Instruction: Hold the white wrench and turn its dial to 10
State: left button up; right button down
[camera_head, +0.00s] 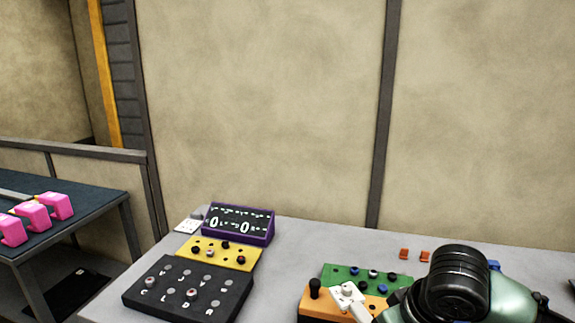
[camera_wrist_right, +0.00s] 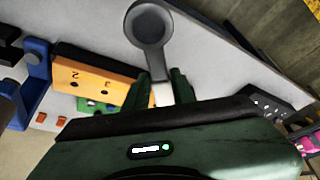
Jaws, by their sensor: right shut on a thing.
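A white wrench (camera_head: 347,292) shows in the head view beside the end of my right arm, above the orange block. In the right wrist view the wrench has a grey round head (camera_wrist_right: 150,24) and a shaft running down between my fingers. My right gripper (camera_wrist_right: 163,80) is shut on the shaft, with a pale part of it visible between the green fingers. In the head view my arm hides much of the grip. I cannot make out a dial reading. My left gripper is in neither view.
On the grey table (camera_head: 300,245) stand a purple display (camera_head: 238,222) showing zeros, a yellow board (camera_head: 218,252), a black board (camera_head: 188,290), a green board (camera_head: 340,272) and an orange block (camera_head: 315,306). Orange pieces (camera_head: 413,255) lie behind. The table between the board groups is clear.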

jog(key=s+m, duration=0.1)
jog(key=m, duration=0.1)
jog(key=d+f+m+h, duration=0.1)
jog(key=m, duration=0.1)
jog(key=shift+s+h, duration=0.3)
jog(key=shift+s, duration=0.1)
jog(key=s+a+f+n+y, duration=0.1)
jog(key=a+n, duration=0.3)
jog(key=a, duration=0.3)
jog(key=s+a+f+n+g+y, duration=0.1)
jog(key=a+n+y, duration=0.1)
jog(key=a+n, duration=0.2)
jog(key=a, duration=0.3)
jog(key=shift+n, duration=0.3)
